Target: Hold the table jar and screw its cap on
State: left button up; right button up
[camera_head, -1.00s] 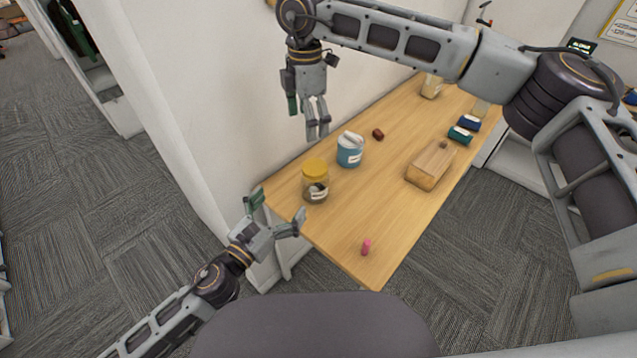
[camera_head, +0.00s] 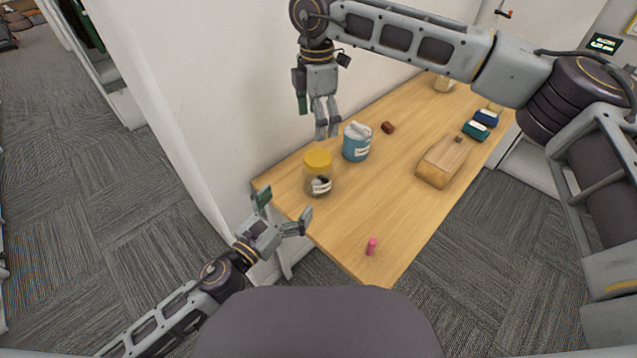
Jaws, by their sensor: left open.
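The table jar (camera_head: 318,185) is clear with dark contents and a white label. It stands upright near the left edge of the wooden table. A yellow cap (camera_head: 317,160) sits on its mouth; I cannot tell how tightly. My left gripper (camera_head: 284,208) is open and empty, below and left of the jar, by the table's near left edge, its fingers apart from the jar. My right gripper (camera_head: 327,132) hangs fingers down above and behind the jar, apart from the cap. Its fingers look close together, but I cannot tell its opening.
A blue canister (camera_head: 357,145) with a white top stands right behind the jar. A small brown block (camera_head: 388,127), a wooden box (camera_head: 438,172), a teal item (camera_head: 475,131) and a blue item (camera_head: 486,118) lie farther back. A pink piece (camera_head: 371,247) stands near the front. The wall borders the table's left.

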aim_at(317, 175)
pick_arm(q)
jog(key=shift+f+b, duration=1.2)
jog(key=shift+f, duration=0.3)
pick_arm(e)
jog(key=shift+f, duration=1.5)
pick_arm(q)
jog(key=shift+w+d, duration=0.15)
jog(key=shift+w, duration=0.05)
jog(key=shift+x, duration=6.75)
